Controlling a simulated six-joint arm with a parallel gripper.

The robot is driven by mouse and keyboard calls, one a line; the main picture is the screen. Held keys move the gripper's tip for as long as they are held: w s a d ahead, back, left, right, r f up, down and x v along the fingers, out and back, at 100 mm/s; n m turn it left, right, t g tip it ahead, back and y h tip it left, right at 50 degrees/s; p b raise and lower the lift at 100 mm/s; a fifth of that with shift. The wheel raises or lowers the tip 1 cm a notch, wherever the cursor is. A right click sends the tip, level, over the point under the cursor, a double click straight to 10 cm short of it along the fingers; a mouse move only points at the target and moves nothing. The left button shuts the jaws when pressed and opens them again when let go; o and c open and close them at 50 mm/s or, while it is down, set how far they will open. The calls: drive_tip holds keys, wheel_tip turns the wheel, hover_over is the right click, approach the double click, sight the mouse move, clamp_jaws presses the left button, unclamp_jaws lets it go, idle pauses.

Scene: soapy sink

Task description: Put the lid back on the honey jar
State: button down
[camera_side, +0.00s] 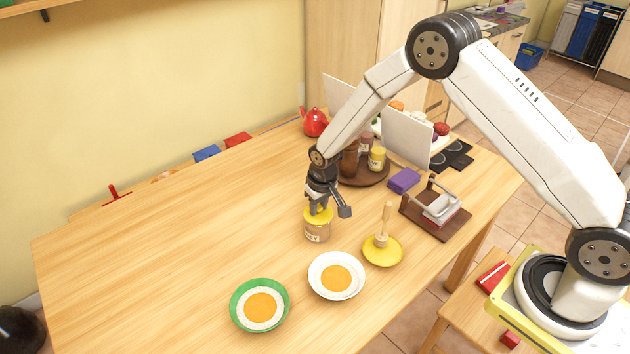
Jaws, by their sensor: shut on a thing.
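The honey jar (317,233) stands upright on the wooden table, left of the yellow dish. It is a small see-through jar with amber-brown contents and a label. The yellow lid (318,215) is at the top of the jar, under my gripper (320,207). My gripper points down from above and is shut on the lid. The lid looks level and close over the jar's mouth. I cannot tell whether it touches the rim or sits just above it. The fingertips partly hide the lid's upper face.
A yellow dish (382,255) with a wooden honey dipper (384,228) lies right of the jar. A white bowl (317,281) and a green plate (239,312) are in front. A purple block (404,180), brown rack (437,228) and round tray (366,184) stand behind. The table's left is clear.

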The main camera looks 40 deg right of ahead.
unclamp_jaws()
idle(0.5)
drive_tip(key=shift+r, duration=0.15)
drive_tip(key=shift+r, duration=3.35)
drive_tip(key=shift+c, duration=0.2)
clamp_jaws()
drive_tip(key=shift+f, duration=3)
